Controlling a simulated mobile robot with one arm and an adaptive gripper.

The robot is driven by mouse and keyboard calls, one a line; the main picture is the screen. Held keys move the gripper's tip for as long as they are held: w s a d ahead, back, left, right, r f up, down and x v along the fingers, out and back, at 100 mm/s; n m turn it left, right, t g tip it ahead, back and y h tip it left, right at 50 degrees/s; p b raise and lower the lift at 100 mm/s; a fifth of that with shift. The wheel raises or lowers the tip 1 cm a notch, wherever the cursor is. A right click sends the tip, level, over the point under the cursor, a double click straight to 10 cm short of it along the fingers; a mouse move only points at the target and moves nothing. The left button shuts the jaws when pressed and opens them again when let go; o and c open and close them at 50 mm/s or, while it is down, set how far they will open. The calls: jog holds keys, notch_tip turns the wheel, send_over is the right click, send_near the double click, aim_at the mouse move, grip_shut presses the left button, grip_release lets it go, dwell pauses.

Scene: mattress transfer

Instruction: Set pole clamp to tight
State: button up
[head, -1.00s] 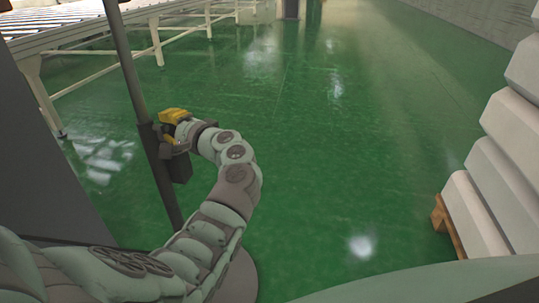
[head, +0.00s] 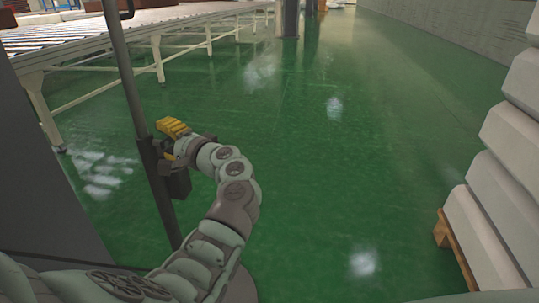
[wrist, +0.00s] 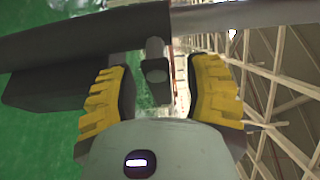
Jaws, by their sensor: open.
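The dark upright pole (head: 127,75) stands at the left in the head view. Its clamp (head: 176,182) is a dark sleeve and box partway up the pole. In the wrist view the pole (wrist: 230,15) crosses the top, with a dark block of the clamp (wrist: 45,85) at left. A small grey lever or knob (wrist: 155,68) sticks out from the pole. My gripper (head: 174,134) is at the clamp. Its yellow-padded fingers (wrist: 160,80) are open, one on each side of the knob, with visible gaps. Whether the clamp is tight or loose cannot be told.
A roller conveyor (head: 130,27) on pale legs runs along the far left. A stack of white mattresses (head: 485,215) on a wooden pallet (head: 456,250) stands at right. A dark panel (head: 40,170) fills the near left. The green floor (head: 320,160) between is clear.

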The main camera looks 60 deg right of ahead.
jog(key=s, duration=1.2)
dwell(0.5)
